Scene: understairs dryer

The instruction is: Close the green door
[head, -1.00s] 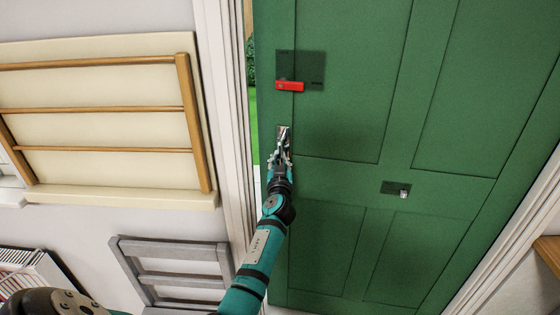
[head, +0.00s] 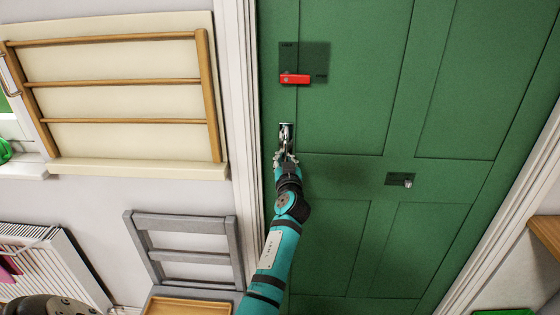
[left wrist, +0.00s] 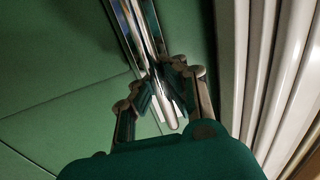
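The green door (head: 345,110) fills the right half of the head view, its left edge against the white frame (head: 243,120) with no visible gap. A metal handle (head: 286,132) sits near that left edge; it also shows as a shiny bar in the left wrist view (left wrist: 146,40). My left gripper (head: 285,156) is at the handle's lower part. In the left wrist view its fingers (left wrist: 160,88) are closed in on both sides of the bar. Whether the latch is engaged cannot be seen. My right gripper is not in view.
A red latch (head: 295,79) on a dark plate is above the handle, and a small knob (head: 408,183) is lower right. Left are a wooden drying rack (head: 120,81) on the wall, a grey chair (head: 190,225) and a white radiator (head: 50,255).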

